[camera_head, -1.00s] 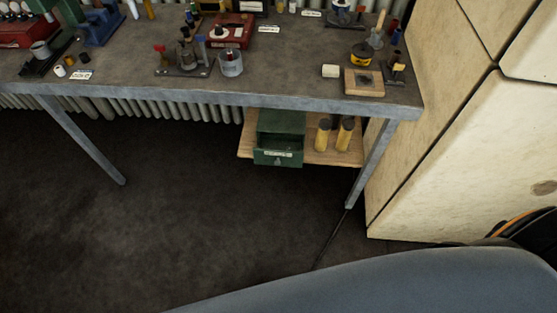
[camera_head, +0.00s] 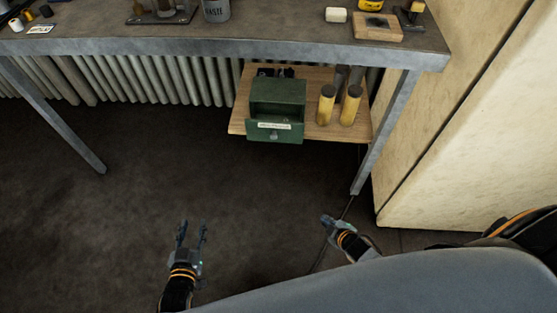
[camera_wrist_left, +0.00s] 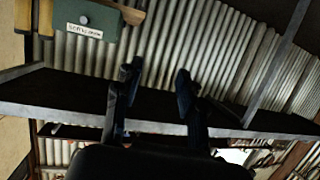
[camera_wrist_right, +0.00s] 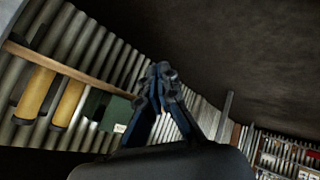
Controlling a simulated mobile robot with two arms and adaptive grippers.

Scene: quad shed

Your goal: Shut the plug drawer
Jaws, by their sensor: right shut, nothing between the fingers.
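The small green drawer cabinet (camera_head: 279,90) stands on the wooden shelf under the workbench. Its plug drawer (camera_head: 258,133) is pulled out towards me, with a pale label and a small knob on its front. The labelled front also shows in the left wrist view (camera_wrist_left: 85,14), and part of the green unit shows in the right wrist view (camera_wrist_right: 117,113). My left gripper (camera_head: 193,227) is open and empty, low in front of the bench and apart from the drawer. My right gripper (camera_head: 328,221) is shut and empty, to the right and below the drawer, touching nothing.
Two yellow-bodied cylinders (camera_head: 326,106) stand right of the cabinet on the wooden shelf (camera_head: 237,122). A metal bench leg (camera_head: 387,130) is close to the right, beside a cream cabinet (camera_head: 425,150). A ribbed radiator (camera_head: 180,80) runs behind. The floor before the shelf is clear.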

